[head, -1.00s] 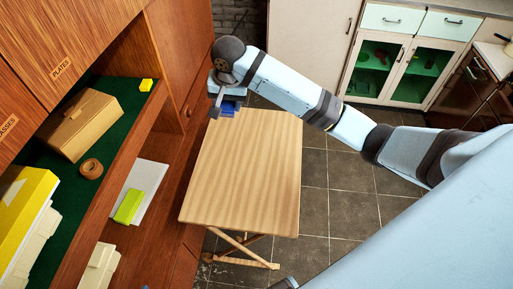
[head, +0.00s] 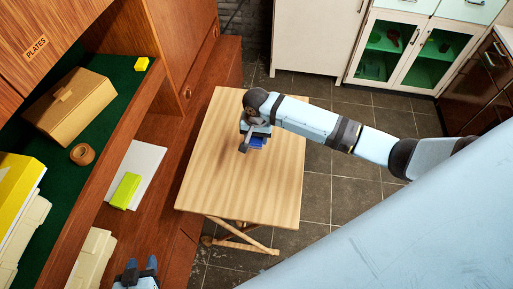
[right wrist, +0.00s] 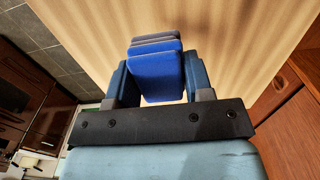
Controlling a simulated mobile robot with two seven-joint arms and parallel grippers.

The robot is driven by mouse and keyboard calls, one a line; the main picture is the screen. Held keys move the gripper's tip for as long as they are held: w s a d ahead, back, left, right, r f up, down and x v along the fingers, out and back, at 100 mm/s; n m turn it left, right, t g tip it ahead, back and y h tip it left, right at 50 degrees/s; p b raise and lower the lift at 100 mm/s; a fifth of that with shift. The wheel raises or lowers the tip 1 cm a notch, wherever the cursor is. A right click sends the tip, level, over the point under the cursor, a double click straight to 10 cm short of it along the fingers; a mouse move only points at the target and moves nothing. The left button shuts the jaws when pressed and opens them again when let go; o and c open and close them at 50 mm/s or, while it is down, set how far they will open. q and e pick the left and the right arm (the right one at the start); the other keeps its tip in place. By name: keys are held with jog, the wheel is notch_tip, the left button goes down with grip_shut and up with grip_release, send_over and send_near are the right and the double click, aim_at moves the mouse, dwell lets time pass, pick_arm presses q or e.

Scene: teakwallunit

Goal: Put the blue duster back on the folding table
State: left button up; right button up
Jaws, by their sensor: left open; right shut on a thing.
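The blue duster (head: 258,143) is between the fingers of my right gripper (head: 248,141), over the far part of the folding table (head: 235,185). The right wrist view shows the duster (right wrist: 156,80) as a blue block with grey layers behind it, clasped by the right gripper (right wrist: 159,84) from both sides. The pale wooden tabletop (right wrist: 215,30) fills the view beyond it. I cannot tell whether the duster touches the tabletop. My left gripper (head: 140,268) is at the bottom left edge of the head view, open and empty, its fingers apart.
The tabletop is otherwise bare. To the left, the wall unit's green shelf (head: 106,105) holds a wooden box (head: 68,108), a brown ring (head: 82,154) and a yellow block (head: 141,64). A lime block (head: 125,191) lies on a white sheet (head: 147,165) lower down.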

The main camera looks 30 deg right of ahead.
aim_at(257, 153)
jog(key=shift+f, duration=3.6)
jog(key=o, duration=0.9)
jog(key=shift+f, duration=0.1)
jog(key=shift+c, duration=0.2)
